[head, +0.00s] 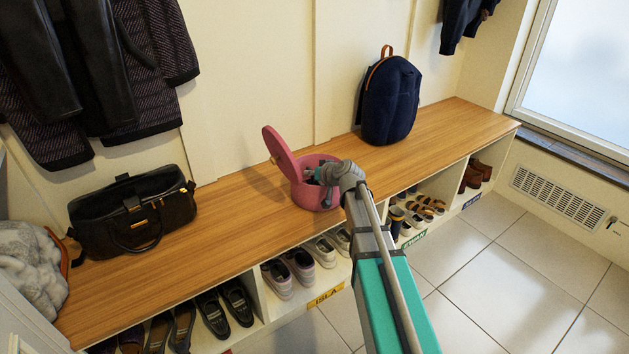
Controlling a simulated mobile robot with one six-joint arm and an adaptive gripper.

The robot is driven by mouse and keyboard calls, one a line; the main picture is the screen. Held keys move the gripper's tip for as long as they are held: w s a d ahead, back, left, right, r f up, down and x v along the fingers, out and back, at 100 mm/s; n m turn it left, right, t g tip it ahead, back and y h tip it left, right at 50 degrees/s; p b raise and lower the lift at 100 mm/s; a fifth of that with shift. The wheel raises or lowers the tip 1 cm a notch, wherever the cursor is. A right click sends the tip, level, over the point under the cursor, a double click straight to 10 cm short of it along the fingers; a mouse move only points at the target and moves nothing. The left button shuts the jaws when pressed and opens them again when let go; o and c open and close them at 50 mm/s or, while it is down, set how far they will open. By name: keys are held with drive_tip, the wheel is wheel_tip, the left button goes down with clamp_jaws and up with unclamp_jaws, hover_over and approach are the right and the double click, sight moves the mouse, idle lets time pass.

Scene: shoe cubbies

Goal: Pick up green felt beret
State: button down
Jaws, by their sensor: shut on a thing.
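A pink round box (319,196) stands on the wooden bench top, with its pink lid (279,154) tipped up open at its left. My gripper (318,178) reaches down into the mouth of the box from the right. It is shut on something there. A small dark green patch shows at the fingers inside the box, which fits the green felt beret, but its shape is mostly hidden by the gripper and the box wall.
A black handbag (133,215) stands left on the bench (240,222), and a navy backpack (389,103) right of the box. Coats (95,75) hang above. Cubbies below hold several shoes (290,270). Tiled floor (490,290) lies in front.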

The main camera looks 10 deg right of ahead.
drive_tip(key=shift+r, duration=0.2)
wheel_tip(320, 180, up, 18)
drive_tip(key=p, duration=1.8)
drive_tip(key=shift+f, duration=0.2)
